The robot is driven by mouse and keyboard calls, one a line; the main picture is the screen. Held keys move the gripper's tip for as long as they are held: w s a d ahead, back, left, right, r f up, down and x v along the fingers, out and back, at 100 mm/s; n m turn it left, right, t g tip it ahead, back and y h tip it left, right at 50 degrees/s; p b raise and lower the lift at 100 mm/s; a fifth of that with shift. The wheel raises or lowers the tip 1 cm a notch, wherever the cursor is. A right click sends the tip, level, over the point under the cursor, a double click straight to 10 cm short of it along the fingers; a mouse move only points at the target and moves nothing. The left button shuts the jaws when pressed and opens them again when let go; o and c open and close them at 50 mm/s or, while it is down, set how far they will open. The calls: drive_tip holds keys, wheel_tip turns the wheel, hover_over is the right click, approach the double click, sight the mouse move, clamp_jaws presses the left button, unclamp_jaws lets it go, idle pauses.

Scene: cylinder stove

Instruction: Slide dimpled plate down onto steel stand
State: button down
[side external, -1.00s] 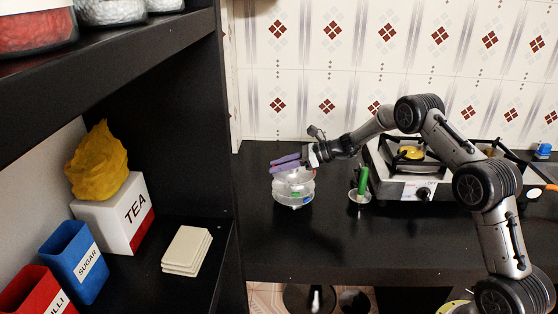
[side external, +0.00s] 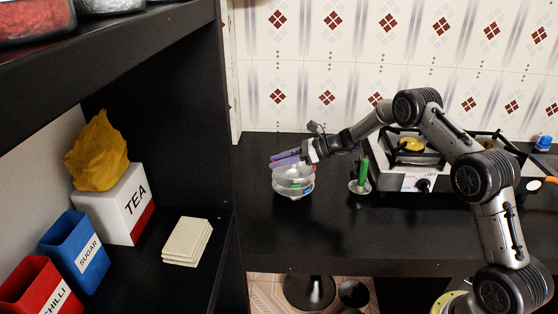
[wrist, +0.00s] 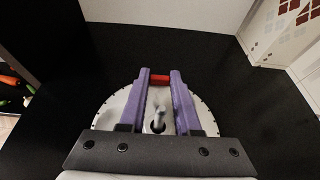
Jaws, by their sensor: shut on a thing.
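My gripper (wrist: 160,80) has purple fingers and is shut on a small red tab (wrist: 160,78) at the edge of the dimpled plate (wrist: 112,112). The silver plate lies under the fingers in the wrist view, with a rod of the steel stand (wrist: 158,118) showing in a dark central hole. In the side view my gripper (side external: 274,160) is at the top of the shiny stack on the steel stand (side external: 294,184). Green and blue marks show on the stack's lower part. The plate's underside and its seating on the stand are hidden.
A small steel dish with a green upright piece (side external: 364,176) stands right of the stack. A stove (side external: 425,180) is further right. The dark shelf (side external: 180,120) holds a tea box (side external: 125,205), a sugar box (side external: 78,250) and cream tiles (side external: 187,242). The counter front is clear.

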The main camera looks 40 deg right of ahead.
drive_tip(key=shift+f, duration=0.2)
drive_tip(key=c, duration=0.5)
unclamp_jaws()
drive_tip(key=shift+c, duration=0.2)
drive_tip(key=v, duration=1.3)
drive_tip(key=shift+s+d, duration=0.25)
drive_tip(key=shift+d, duration=0.1)
drive_tip(key=shift+a+r, duration=0.1)
